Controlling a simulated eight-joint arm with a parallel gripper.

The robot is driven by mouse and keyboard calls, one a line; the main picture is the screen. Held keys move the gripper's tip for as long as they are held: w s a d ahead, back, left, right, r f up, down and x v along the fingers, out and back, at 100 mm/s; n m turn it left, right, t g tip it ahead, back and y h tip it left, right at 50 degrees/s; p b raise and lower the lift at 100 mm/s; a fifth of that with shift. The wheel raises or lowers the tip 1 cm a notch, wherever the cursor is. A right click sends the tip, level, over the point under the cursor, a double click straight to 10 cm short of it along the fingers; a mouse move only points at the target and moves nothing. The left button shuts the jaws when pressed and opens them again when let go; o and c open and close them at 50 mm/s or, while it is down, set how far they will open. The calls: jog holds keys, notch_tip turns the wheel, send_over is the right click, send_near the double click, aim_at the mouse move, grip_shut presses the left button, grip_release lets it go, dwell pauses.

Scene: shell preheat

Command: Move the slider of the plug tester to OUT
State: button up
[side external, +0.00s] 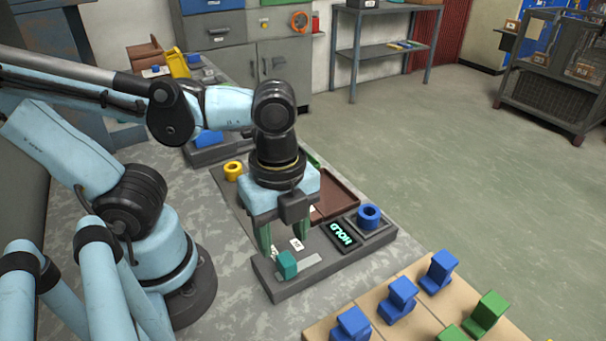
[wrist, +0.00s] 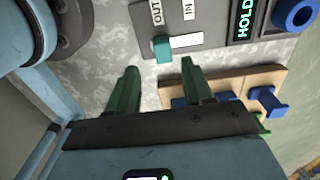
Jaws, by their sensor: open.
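The plug tester (side external: 285,289) is a grey panel with a pale slot (wrist: 189,41) and a teal slider knob (wrist: 163,50). In the wrist view the knob sits at the left end of the slot, on the side of the OUT label (wrist: 156,12); the IN label (wrist: 188,10) is to its right. The knob also shows in the side view (side external: 287,265). My gripper (side external: 284,243) is open, its green fingers pointing down near the knob. In the wrist view the knob lies just beyond and between the fingertips (wrist: 160,64), with nothing held.
A display reading HOLD (side external: 341,234) and a blue ring (side external: 369,217) stand right of the slot. A brown tray (side external: 338,190) and a yellow ring (side external: 233,171) lie behind. A wooden board (side external: 372,312) with blue and green blocks is in front.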

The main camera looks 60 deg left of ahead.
aim_at(284, 260)
jog(key=shift+r, duration=2.7)
jog(key=w+a+f+n+t, duration=0.2)
jog(key=w+a+n+t, duration=0.5)
jog(key=n, duration=1.1)
jog(key=w+a, duration=0.2)
jog(key=w, duration=0.2)
jog(key=shift+w+f, duration=0.2)
jog(key=shift+f, duration=0.05)
